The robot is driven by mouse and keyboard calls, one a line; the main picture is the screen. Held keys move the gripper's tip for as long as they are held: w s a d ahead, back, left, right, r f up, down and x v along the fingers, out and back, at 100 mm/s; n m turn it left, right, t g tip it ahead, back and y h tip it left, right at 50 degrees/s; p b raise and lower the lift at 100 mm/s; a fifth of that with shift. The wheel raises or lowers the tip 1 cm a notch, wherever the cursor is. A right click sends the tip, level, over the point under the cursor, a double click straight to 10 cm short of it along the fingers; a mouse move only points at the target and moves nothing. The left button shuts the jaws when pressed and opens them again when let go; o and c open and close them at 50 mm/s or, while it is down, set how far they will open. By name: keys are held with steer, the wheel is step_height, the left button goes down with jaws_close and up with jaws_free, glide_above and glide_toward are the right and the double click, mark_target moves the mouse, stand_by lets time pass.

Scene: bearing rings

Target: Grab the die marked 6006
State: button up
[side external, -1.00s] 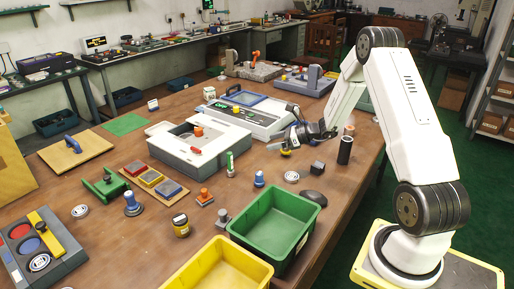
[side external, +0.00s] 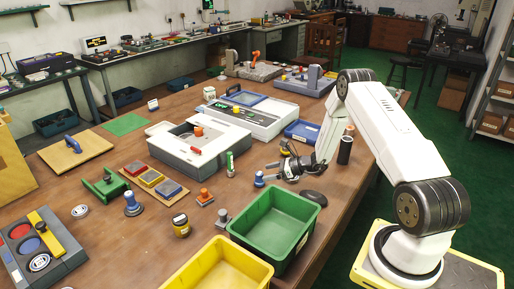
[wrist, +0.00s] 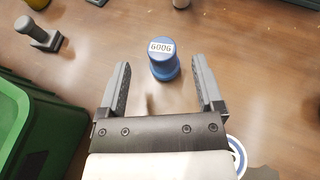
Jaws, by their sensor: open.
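The die marked 6006 (wrist: 162,60) is a blue, round piece with a white label on its top, standing on the wooden table in the wrist view. In the side view it is the small blue piece (side external: 258,180) just left of my gripper (side external: 272,173). In the wrist view my gripper (wrist: 160,67) is open, with one finger on each side of the die in the picture and a gap on both sides. It holds nothing. I cannot tell exactly how high the fingertips are above the table.
A green bin (side external: 236,225) stands in front of my gripper, with a yellow bin (side external: 180,283) to its left. A grey handled piece (wrist: 38,36) stands left of the die. A dark rounded object (side external: 313,197) lies right of the gripper. A green-and-white upright piece (side external: 230,164) stands behind the die.

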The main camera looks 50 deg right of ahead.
mark_target(259, 179)
steer(key=shift+w+a+f, duration=0.25)
steer(key=shift+w+a, duration=0.05)
steer(key=shift+w, duration=0.3)
steer(key=shift+w, duration=0.1)
steer(key=shift+f+x, duration=0.1)
steer(key=shift+x, duration=1.15)
steer(key=shift+f+x, duration=0.15)
steer(key=shift+x, duration=1.05)
steer(key=shift+d, duration=0.1)
jaws_close()
